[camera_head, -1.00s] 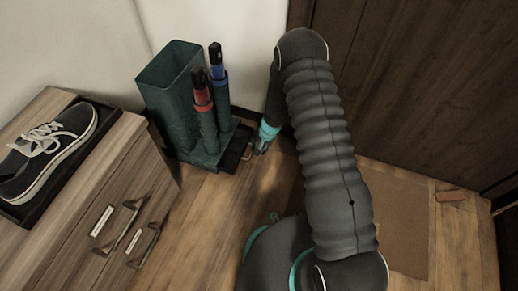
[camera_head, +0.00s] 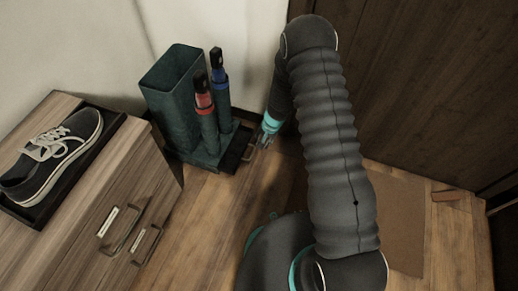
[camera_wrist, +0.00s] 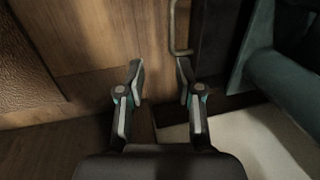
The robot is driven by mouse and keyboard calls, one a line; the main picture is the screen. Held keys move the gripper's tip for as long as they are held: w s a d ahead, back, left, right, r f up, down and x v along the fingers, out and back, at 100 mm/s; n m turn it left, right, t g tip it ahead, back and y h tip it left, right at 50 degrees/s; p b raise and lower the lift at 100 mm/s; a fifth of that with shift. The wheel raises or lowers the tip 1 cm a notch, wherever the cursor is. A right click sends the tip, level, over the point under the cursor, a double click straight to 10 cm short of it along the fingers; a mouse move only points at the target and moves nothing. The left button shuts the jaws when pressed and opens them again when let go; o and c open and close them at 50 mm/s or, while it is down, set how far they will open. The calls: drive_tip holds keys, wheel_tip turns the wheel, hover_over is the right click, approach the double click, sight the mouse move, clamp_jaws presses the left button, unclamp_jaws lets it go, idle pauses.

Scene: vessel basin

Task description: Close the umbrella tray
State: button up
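A dark green umbrella stand (camera_head: 172,98) stands on the floor against the wall. It holds a red-banded umbrella (camera_head: 204,110) and a blue-banded umbrella (camera_head: 220,88). Its low black tray (camera_head: 236,150) sticks out to the right at the base, with a metal handle (camera_head: 249,147) at its outer end. My gripper (camera_head: 262,143) is low, just right of the handle. In the wrist view, my gripper (camera_wrist: 160,69) is open and empty. The handle (camera_wrist: 180,28) lies beyond the right fingertip, beside the dark tray (camera_wrist: 215,45); I cannot tell whether they touch.
A wooden cabinet (camera_head: 150,205) with metal handles stands at the left. A tray on it holds a sneaker (camera_head: 50,155). Dark wooden panels (camera_head: 430,90) close off the right. A brown mat (camera_head: 400,220) lies on the wooden floor; floor between cabinet and arm is clear.

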drive_tip(key=p+v, duration=0.5)
drive_tip(key=v, duration=0.4)
drive_tip(key=shift+r, duration=0.35)
idle(0.5)
drive_tip(key=shift+f+b, duration=0.1)
drive_tip(key=shift+b, duration=0.25)
drive_tip(key=shift+r, duration=0.2)
drive_tip(key=v, duration=1.2)
drive_tip(key=shift+a+f, duration=0.1)
